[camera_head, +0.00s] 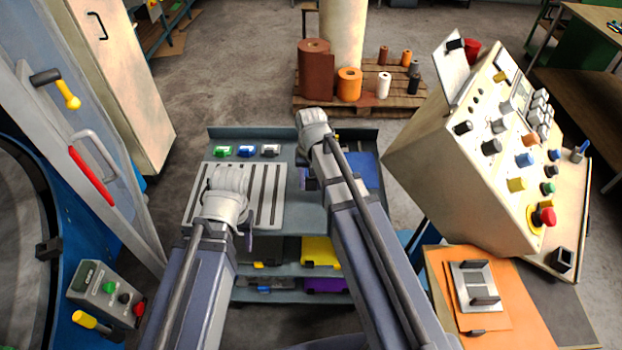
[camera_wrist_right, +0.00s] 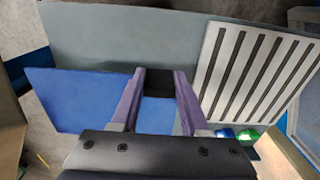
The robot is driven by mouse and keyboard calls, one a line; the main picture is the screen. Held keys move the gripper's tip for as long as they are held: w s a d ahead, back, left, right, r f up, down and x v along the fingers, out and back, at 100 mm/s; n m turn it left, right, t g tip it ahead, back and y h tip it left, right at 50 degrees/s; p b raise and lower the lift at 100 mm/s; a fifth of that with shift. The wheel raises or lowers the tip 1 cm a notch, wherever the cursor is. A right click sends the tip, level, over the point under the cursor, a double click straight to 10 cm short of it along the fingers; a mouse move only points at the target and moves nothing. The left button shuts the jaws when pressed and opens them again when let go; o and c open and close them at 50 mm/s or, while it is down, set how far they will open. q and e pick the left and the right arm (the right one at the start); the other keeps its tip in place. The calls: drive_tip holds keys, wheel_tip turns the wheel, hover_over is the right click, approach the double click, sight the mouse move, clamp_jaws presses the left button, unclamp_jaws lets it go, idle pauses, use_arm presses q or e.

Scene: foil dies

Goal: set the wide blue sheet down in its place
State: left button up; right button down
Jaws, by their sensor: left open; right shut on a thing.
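The wide blue sheet (camera_head: 362,168) is at the right end of the trolley's top, partly hidden behind my right arm. In the right wrist view the blue sheet (camera_wrist_right: 85,98) spreads left of and between the fingers. My right gripper (camera_head: 307,180) is shut, with a dark block between its fingertips (camera_wrist_right: 160,82) at the sheet; I take this as its hold on the sheet. I cannot tell whether the sheet touches the trolley top. My left gripper (camera_head: 248,238) is open over the trolley's near left side, mostly hidden by its wrist.
The trolley top (camera_head: 303,215) bears a pale slotted plate (camera_head: 262,190) at left, with small green (camera_head: 223,151), blue (camera_head: 246,151) and grey (camera_head: 270,150) pieces behind it. Yellow (camera_head: 320,250) and purple (camera_head: 325,285) sheets lie on lower shelves. A control console (camera_head: 470,150) stands close at right.

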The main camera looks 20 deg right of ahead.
drive_tip(key=f+b, duration=1)
drive_tip(key=f, duration=0.1)
drive_tip(key=shift+s+a+b, duration=0.1)
drive_tip(key=shift+s+b, duration=0.15)
drive_tip(key=shift+b, duration=0.15)
drive_tip(key=shift+f+b, duration=0.5)
drive_tip(key=shift+b, duration=0.1)
idle(0.6)
drive_tip(key=shift+c, duration=1.6)
unclamp_jaws()
drive_tip(key=shift+r, duration=0.1)
wheel_tip(320, 180, up, 8)
drive_tip(key=p, duration=0.8)
drive_tip(key=s+a+n+h, duration=0.1)
drive_tip(key=s+a+n, duration=0.6)
drive_tip(key=s+a, duration=0.3)
drive_tip(key=s, duration=0.4)
drive_tip(key=shift+a, duration=0.15)
